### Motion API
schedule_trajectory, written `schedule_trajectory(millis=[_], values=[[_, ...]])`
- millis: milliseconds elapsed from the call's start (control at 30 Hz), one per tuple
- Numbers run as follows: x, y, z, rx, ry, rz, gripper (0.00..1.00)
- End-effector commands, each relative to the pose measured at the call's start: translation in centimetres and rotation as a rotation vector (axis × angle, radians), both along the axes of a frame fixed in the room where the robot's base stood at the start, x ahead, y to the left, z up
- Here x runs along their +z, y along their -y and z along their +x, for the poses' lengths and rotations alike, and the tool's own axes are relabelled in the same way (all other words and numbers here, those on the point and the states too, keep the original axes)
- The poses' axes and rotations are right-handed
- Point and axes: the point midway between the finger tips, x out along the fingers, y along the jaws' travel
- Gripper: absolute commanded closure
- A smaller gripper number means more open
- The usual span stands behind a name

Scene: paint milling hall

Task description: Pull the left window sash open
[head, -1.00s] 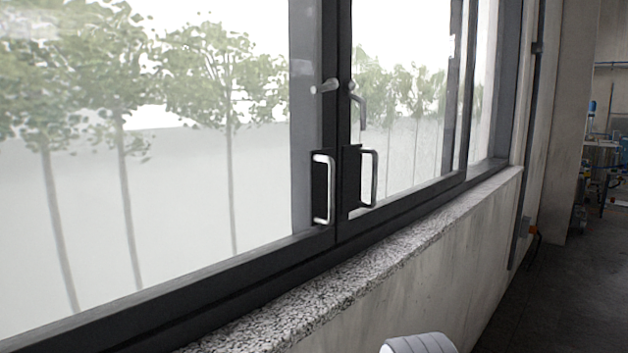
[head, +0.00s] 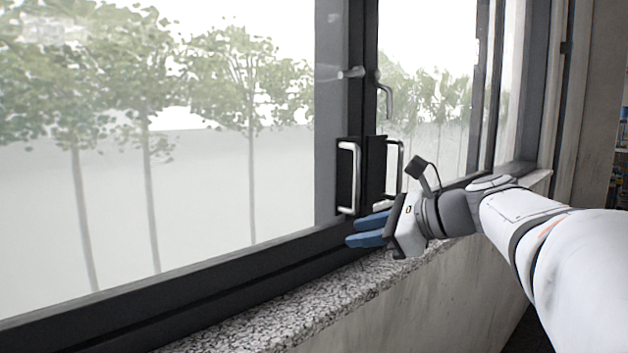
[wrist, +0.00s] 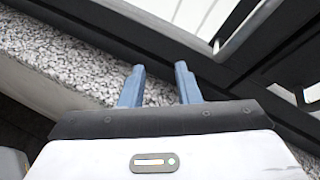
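The left window sash (head: 334,110) has a dark frame around a large pane. A silver D-shaped handle (head: 345,180) stands upright on a black plate at its right edge. My gripper (head: 358,231) has blue fingers and is in front of the lower frame, just below this handle. In the wrist view the two fingers (wrist: 160,68) are apart with nothing between them, over the speckled sill. A pale bar (wrist: 247,30) beyond the fingers at upper right looks like a handle. I cannot tell whether the fingers touch the frame.
A second D-shaped handle (head: 401,160) on the right sash is close beside the first. A lever (head: 387,98) and a knob (head: 351,73) are above them. The granite sill (head: 290,320) runs below the window and looks clear.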

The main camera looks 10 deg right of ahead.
Motion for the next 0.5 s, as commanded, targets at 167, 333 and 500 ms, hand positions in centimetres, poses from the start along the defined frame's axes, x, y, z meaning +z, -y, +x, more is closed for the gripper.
schedule_trajectory(millis=[167,333,500], values=[[6.4,4.2,3.0,-0.105,-0.032,0.38,0.71],[9.3,5.8,3.7,-0.116,-0.043,0.534,0.71],[9.8,4.5,4.9,-0.113,-0.048,0.554,0.71]])
